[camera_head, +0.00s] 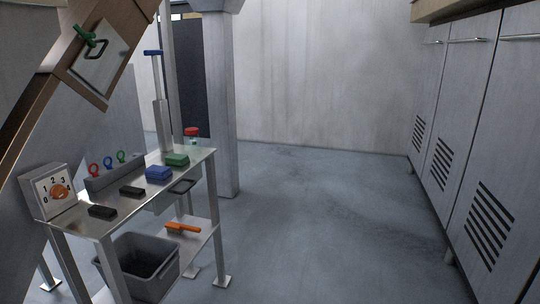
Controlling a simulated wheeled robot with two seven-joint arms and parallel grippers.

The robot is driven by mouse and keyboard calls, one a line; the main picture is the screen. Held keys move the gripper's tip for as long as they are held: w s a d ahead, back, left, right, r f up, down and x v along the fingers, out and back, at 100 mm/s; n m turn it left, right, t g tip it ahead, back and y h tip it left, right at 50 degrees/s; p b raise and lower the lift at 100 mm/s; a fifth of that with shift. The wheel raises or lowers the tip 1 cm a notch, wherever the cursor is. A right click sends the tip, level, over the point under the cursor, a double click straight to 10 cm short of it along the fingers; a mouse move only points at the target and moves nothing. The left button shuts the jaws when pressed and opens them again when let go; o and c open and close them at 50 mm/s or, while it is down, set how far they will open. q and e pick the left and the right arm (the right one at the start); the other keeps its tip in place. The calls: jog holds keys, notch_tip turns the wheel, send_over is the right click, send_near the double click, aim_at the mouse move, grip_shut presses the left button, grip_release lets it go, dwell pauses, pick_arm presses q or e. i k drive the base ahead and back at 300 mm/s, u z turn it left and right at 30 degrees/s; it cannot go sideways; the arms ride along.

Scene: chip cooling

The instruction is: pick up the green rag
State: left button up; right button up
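The green rag (177,160) lies folded near the far right corner of the metal table (128,208). A blue rag (159,174) lies just in front of it, toward the left. Nothing is touching the green rag from above. Neither of my grippers is in view.
Two dark blocks (132,191) and a dial box (50,190) stand on the table. A jar with a red lid (191,134) is behind it. The lower shelf (198,240) holds a grey bin (146,265) and an orange brush (182,229). Lockers (485,120) line the right; floor between is clear.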

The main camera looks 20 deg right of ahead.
aim_at(173, 159)
jog(key=z, duration=0.85)
jog(key=i, duration=2.95)
jog(key=u, duration=2)
